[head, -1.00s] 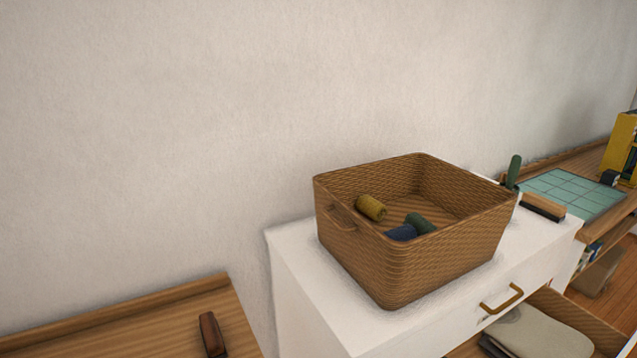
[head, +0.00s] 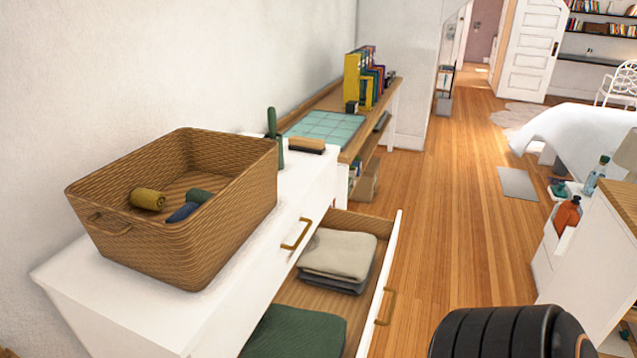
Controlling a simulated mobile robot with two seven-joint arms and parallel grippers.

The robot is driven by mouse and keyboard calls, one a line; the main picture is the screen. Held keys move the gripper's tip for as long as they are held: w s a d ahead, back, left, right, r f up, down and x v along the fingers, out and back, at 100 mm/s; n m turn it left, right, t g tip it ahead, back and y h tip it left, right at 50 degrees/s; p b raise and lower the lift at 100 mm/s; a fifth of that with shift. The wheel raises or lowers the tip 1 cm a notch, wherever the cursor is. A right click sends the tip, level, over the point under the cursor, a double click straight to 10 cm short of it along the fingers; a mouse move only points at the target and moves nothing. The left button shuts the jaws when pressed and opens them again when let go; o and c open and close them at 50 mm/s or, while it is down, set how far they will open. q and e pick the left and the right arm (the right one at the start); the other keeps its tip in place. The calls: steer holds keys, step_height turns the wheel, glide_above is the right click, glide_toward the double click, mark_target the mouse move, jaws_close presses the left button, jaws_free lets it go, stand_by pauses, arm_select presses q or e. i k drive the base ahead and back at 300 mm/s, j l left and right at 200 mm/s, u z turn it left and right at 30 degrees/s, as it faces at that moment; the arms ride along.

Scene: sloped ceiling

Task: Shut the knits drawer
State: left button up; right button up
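A white dresser (head: 95,305) stands along the wall at the left in the head view. One of its drawers (head: 388,260) is pulled out, with a white front and a brass handle (head: 386,306) facing right. Inside lie a folded beige knit (head: 338,252) on a grey one and a folded green knit (head: 295,333). The drawer above it, with a brass handle (head: 297,234), is closed. A dark ribbed rounded part, probably of my own arm, shows at the bottom right. Neither gripper is in view.
A wicker basket (head: 190,240) with several rolled cloths stands on the dresser. A wooden desk (head: 340,100) with a green mat (head: 325,128) and books stands beyond. Wooden floor (head: 455,210) is free right of the drawer. A white-sided cabinet (head: 590,265) stands at the right.

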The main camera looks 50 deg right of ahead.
mark_target(360, 312)
steer(key=l+z, duration=0.1)
steer(key=z, duration=0.4)
steer(key=l+z, duration=0.2)
steer(key=z, duration=0.25)
steer(key=k+l+z, duration=0.1)
steer(key=z, duration=0.4)
steer(key=l+z, duration=0.15)
steer(key=z, duration=0.3)
steer(key=i, duration=0.05)
